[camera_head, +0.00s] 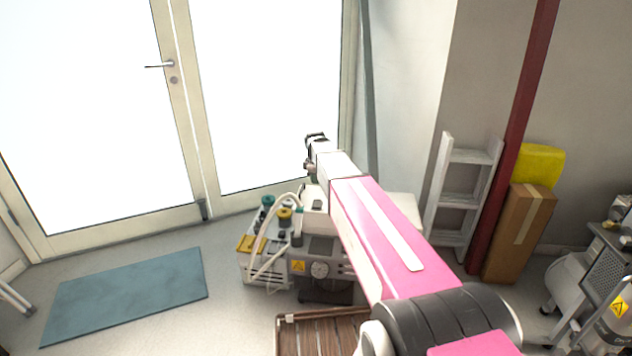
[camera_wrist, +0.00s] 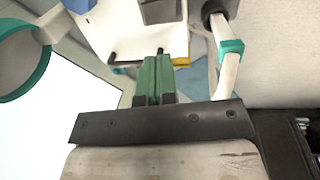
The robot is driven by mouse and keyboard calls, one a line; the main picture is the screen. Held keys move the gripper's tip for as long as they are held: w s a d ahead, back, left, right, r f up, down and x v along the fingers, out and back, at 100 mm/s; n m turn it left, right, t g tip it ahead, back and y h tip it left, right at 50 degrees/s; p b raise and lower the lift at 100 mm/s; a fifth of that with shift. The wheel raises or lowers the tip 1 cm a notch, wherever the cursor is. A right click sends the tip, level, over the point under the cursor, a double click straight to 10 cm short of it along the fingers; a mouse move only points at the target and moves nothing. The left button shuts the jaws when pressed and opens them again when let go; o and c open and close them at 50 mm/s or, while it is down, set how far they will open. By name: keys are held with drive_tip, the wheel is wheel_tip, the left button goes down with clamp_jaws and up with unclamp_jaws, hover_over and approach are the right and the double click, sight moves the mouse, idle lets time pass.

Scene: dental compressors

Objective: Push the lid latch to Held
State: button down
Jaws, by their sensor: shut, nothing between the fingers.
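The compressor unit (camera_head: 247,271) stands on the floor in front of the glass doors, partly covered by my arm. It has hoses, a yellow plate, a round gauge and dark and teal caps. I cannot make out the lid latch for certain in either view. My gripper (camera_wrist: 153,62) shows green fingers shut together with nothing between them. They point at a white housing (camera_wrist: 112,32) with dark rods and a grey block (camera_wrist: 160,11). Whether the fingertips touch it cannot be told. In the head view the far end of my arm is up above the unit.
A teal-rimmed round part (camera_wrist: 28,62) and a white tube with a teal collar (camera_wrist: 231,47) flank the fingers. A brown slatted crate (camera_head: 291,318) is in front of the unit. A blue mat (camera_head: 130,293) lies left. A white step ladder (camera_head: 462,200) and cardboard box (camera_head: 517,235) stand right.

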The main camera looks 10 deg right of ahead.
sight(316, 203)
drive_tip(key=r, duration=0.1)
drive_tip(key=w+r, duration=0.1)
drive_tip(key=r, duration=0.1)
idle(0.4)
drive_tip(key=f, duration=0.4)
drive_tip(key=w+f, duration=0.1)
drive_tip(key=f, duration=0.9)
drive_tip(key=shift+w+d, duration=0.25)
drive_tip(key=shift+w, duration=0.1)
drive_tip(key=shift+f, duration=0.15)
drive_tip(key=shift+s, duration=0.1)
drive_tip(key=shift+s+a+r, duration=0.15)
drive_tip(key=shift+s+r, duration=0.1)
drive_tip(key=shift+s, duration=0.4)
wheel_tip(316, 203, up, 11)
drive_tip(key=s, duration=0.1)
drive_tip(key=shift+a, duration=0.2)
